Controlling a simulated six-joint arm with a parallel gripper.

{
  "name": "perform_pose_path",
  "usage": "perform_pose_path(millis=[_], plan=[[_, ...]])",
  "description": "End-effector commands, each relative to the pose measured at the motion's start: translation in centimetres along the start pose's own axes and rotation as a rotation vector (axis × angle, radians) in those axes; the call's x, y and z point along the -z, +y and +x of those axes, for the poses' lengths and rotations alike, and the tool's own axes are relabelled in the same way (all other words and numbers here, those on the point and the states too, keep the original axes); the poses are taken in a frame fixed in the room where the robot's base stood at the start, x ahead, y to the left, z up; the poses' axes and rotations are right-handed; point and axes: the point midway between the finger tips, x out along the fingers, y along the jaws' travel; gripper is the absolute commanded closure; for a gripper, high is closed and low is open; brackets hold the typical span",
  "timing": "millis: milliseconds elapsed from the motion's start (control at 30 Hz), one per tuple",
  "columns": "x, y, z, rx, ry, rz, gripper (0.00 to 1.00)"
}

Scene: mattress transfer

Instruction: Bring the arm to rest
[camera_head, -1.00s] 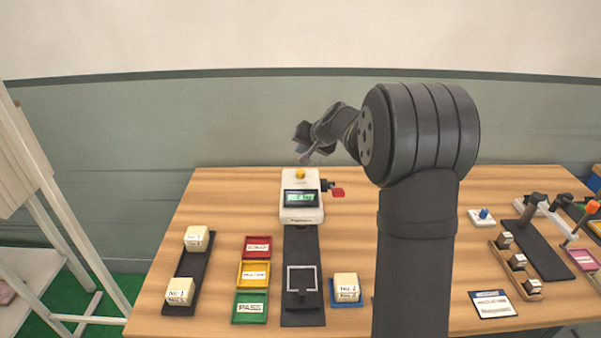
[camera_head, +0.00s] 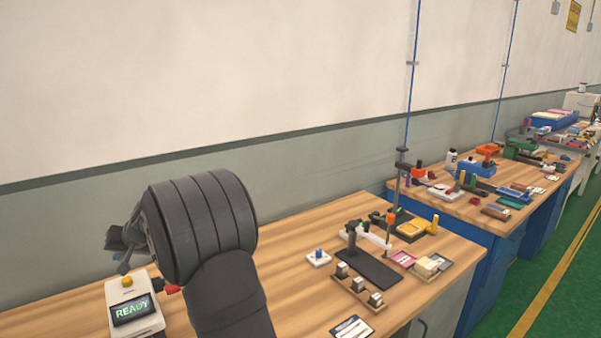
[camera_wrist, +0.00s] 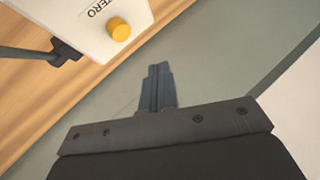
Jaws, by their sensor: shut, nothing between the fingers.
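My gripper (camera_wrist: 158,68) is shut and empty in the wrist view, its fingers together in front of the grey wall. In the head view my arm is folded at the lower left, and my gripper (camera_head: 124,262) is partly hidden behind its dark wrist joint. The gripper is in the air above and behind the white tester (camera_head: 135,310), whose screen reads READY. In the wrist view the tester's white top (camera_wrist: 85,25) with its yellow button lies to the upper left of the fingers, apart from them.
A wooden table (camera_head: 310,300) bears a black stand (camera_head: 365,268), a rack of small blocks (camera_head: 358,287), a blue-knobbed piece (camera_head: 319,257) and a card (camera_head: 352,328). A second bench (camera_head: 470,208) with many tools stands to the right. A green floor (camera_head: 540,270) lies beyond.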

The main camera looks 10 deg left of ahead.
Motion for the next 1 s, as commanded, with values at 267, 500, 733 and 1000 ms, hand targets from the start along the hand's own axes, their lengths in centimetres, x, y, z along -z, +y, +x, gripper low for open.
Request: perform_pose_path(millis=[267,500,733,1000], plan=[[1.9,-1.9,-2.6,-0.002,-0.001,0.0,1.0],[2.1,-2.0,-2.9,-0.002,-0.001,0.001,1.0],[1.8,-1.8,-2.5,-0.002,-0.003,0.002,1.0],[-0.4,0.4,0.5,-0.002,-0.005,0.003,1.0]])
